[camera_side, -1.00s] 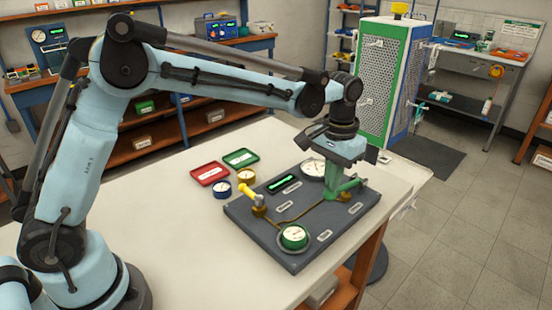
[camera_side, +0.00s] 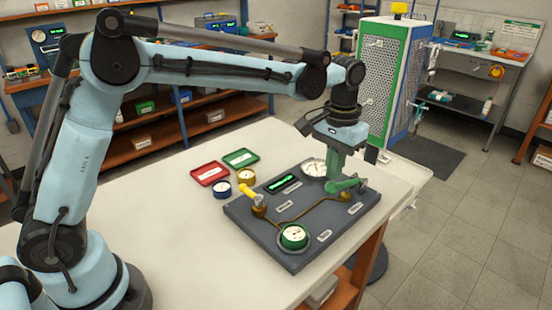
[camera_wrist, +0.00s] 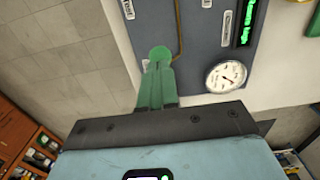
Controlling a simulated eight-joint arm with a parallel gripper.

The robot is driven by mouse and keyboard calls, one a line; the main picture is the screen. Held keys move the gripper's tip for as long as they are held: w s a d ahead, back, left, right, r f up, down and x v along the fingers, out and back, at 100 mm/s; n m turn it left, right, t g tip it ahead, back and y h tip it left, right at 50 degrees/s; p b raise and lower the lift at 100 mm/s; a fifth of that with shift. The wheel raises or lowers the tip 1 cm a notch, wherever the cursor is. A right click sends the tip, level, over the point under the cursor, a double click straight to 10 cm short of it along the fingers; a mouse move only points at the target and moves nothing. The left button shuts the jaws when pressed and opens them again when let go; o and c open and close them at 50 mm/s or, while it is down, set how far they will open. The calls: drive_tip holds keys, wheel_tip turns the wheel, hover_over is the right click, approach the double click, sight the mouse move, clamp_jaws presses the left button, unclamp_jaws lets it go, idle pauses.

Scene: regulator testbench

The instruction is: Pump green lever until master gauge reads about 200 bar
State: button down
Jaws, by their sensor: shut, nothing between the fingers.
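The green lever (camera_side: 345,185) is on the right part of the dark testbench board (camera_side: 275,248). My gripper (camera_side: 332,178) has green fingers, shut and empty, pointing down at the lever's left end. In the wrist view my gripper (camera_wrist: 160,66) has its fingertips at a round green knob (camera_wrist: 160,52); I cannot tell whether they touch it. A white-faced gauge (camera_side: 313,168) stands at the board's back edge and also shows in the wrist view (camera_wrist: 226,76). A green-rimmed gauge (camera_side: 294,237) sits at the front. No label says which is the master, and the readings are too small.
A yellow-handled valve (camera_side: 251,195) stands on the board's left part, near a green digital display (camera_side: 282,184). The table's front left is clear.

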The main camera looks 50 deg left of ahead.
drive_tip(key=shift+r, duration=3)
drive_tip(key=s+a+f+t, duration=0.2)
drive_tip(key=s+a, duration=0.3)
drive_tip(key=s, duration=0.4)
drive_tip(key=s+a+f+t, duration=0.2)
drive_tip(key=s+a+t, duration=0.3)
drive_tip(key=s, duration=0.4)
drive_tip(key=shift+a+f, duration=0.3)
drive_tip(key=shift+a, duration=0.2)
